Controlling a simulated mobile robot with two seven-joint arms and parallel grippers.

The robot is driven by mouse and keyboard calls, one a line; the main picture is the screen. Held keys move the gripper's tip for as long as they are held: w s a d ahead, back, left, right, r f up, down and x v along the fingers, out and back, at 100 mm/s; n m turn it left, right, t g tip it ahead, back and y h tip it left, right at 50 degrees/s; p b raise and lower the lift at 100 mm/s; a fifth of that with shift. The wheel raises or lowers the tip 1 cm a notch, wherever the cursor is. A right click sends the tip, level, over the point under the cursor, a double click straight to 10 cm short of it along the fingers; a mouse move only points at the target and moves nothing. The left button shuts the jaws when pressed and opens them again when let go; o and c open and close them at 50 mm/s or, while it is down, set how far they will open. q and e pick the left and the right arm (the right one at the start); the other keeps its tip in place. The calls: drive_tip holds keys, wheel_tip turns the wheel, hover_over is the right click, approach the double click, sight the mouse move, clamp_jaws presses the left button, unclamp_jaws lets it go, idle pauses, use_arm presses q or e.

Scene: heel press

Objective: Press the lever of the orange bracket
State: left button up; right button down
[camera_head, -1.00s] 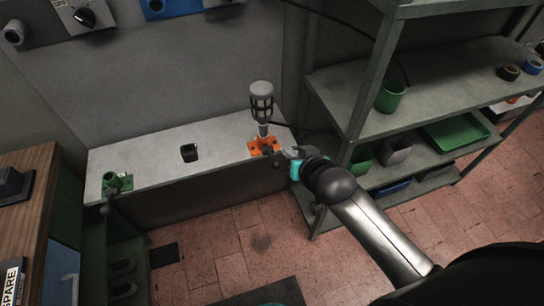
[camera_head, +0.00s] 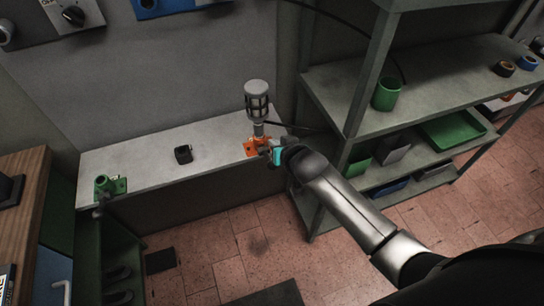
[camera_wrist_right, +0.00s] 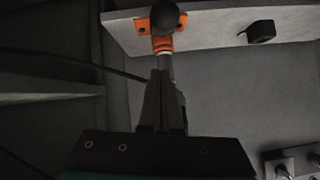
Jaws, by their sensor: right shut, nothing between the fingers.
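The orange bracket (camera_head: 254,148) sits at the front right of the grey ledge, with a grey caged cylinder (camera_head: 257,101) standing above it. In the right wrist view the bracket (camera_wrist_right: 163,43) shows at the top, partly covered by a dark round knob (camera_wrist_right: 166,14), which looks like the lever's end. My right gripper (camera_head: 270,146) is close at the bracket's right front side and hides part of it. In the wrist view its fingers (camera_wrist_right: 165,82) are together and empty, pointing towards the bracket. Contact with the lever cannot be told. My left gripper is out of view.
A green bracket (camera_head: 109,186) with a dark knob (camera_head: 98,213) is at the ledge's left end. A small black box (camera_head: 183,154) lies between. A dark cable passes behind the gripper.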

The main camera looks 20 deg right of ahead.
sight(268, 159)
drive_tip(key=f, duration=0.3)
drive_tip(key=shift+w+a+f+b, duration=0.1)
drive_tip(key=shift+w+a+b, duration=0.2)
drive_tip(key=shift+b, duration=0.1)
drive_tip(key=shift+s+a+f, duration=0.15)
drive_tip(key=shift+s+f, duration=0.2)
drive_tip(key=shift+f, duration=0.35)
drive_tip(key=shift+f+b, duration=0.15)
drive_tip(key=shift+b, duration=0.15)
drive_tip(key=shift+s+f+t+b, duration=0.1)
drive_tip(key=shift+s+t+b, duration=0.05)
drive_tip(key=shift+t+b, duration=0.25)
